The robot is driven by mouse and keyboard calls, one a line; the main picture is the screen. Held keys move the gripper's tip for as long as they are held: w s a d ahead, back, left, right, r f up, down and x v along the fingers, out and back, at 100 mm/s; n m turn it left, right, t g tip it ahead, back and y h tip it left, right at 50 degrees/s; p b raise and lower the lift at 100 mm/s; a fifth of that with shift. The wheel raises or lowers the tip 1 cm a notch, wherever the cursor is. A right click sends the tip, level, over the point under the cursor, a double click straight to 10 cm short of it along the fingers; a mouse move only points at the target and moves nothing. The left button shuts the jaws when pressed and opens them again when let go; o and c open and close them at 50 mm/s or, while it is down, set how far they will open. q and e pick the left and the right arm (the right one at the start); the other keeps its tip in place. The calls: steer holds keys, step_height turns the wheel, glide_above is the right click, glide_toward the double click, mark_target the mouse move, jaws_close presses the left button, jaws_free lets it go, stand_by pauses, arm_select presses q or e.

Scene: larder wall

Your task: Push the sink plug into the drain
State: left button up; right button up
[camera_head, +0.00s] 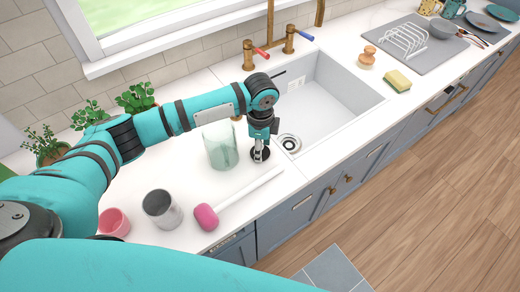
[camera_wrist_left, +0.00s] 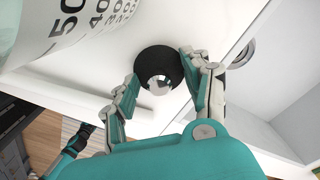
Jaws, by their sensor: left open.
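The sink plug, a black disc with a shiny metal knob, lies on the white counter left of the sink; it shows in the head view (camera_head: 260,155) and the left wrist view (camera_wrist_left: 157,70). My left gripper (camera_head: 259,149) is right above it. In the left wrist view its fingers (camera_wrist_left: 158,68) are apart, one on each side of the plug. I cannot tell whether they touch it. The round metal drain (camera_head: 290,143) is in the sink floor, right of the plug. A small dark and teal part of my other arm shows at lower left in the wrist view.
A clear pitcher (camera_head: 219,146) stands close left of the gripper. A pink-headed tool with a white handle (camera_head: 207,217) lies in front. A grey cup (camera_head: 161,208) and pink cup (camera_head: 113,222) stand further left. The sink basin (camera_head: 325,100) is empty; its rim edges the counter.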

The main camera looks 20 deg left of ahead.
arm_select(q)
steer(key=shift+c, duration=0.2)
jaws_close()
steer(key=shift+r, duration=0.1)
